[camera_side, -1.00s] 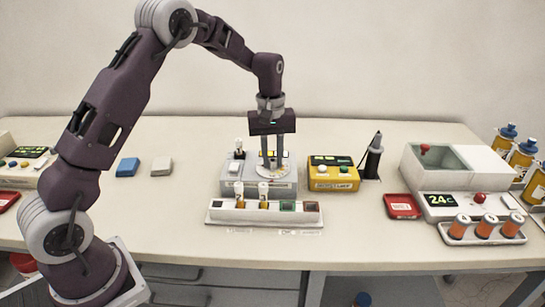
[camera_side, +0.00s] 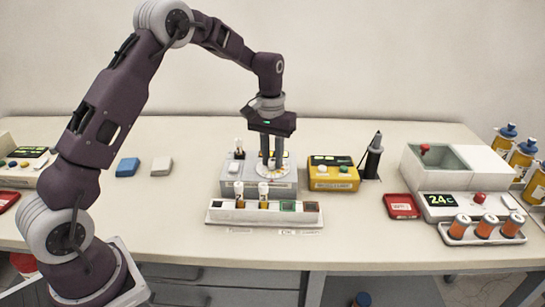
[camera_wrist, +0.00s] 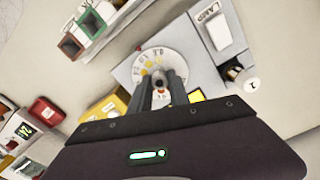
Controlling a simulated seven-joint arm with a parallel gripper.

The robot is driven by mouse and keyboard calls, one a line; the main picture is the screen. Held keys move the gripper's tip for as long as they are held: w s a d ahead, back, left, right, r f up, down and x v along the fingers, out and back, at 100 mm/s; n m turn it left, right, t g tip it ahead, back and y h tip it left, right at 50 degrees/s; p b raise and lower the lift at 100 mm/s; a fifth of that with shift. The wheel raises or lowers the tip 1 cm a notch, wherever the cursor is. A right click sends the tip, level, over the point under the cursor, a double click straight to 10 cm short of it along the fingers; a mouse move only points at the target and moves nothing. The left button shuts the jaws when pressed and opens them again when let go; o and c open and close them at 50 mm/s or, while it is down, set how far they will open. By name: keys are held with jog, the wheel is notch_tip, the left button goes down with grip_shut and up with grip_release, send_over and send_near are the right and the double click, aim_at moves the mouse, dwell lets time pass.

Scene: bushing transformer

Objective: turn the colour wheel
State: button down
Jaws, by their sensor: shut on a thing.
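The colour wheel (camera_wrist: 149,62) is a pale disc with coloured spots and markings around it, set on top of a grey device (camera_side: 233,171). My gripper (camera_side: 271,164) points straight down over the wheel in the side view. In the wrist view my gripper (camera_wrist: 160,82) has both fingers closed on a small dark knob (camera_wrist: 158,80) at the wheel's middle. The fingers hide part of the wheel. A white block (camera_wrist: 214,26) marked LAMP sits on the same device, with a small yellow patch near the fingers.
A white rack (camera_side: 228,215) with two vials and coloured square wells stands in front of the device. A yellow box (camera_side: 333,184) with buttons is close on the right, beside a black pen-like tool in a holder (camera_side: 372,160).

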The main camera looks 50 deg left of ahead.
aim_at(272, 160)
jog(key=shift+m, duration=0.4)
jog(key=c, duration=1.2)
grip_release()
jog(key=shift+c, duration=0.2)
notch_tip(272, 160, up, 7)
jog(key=shift+r, duration=0.1)
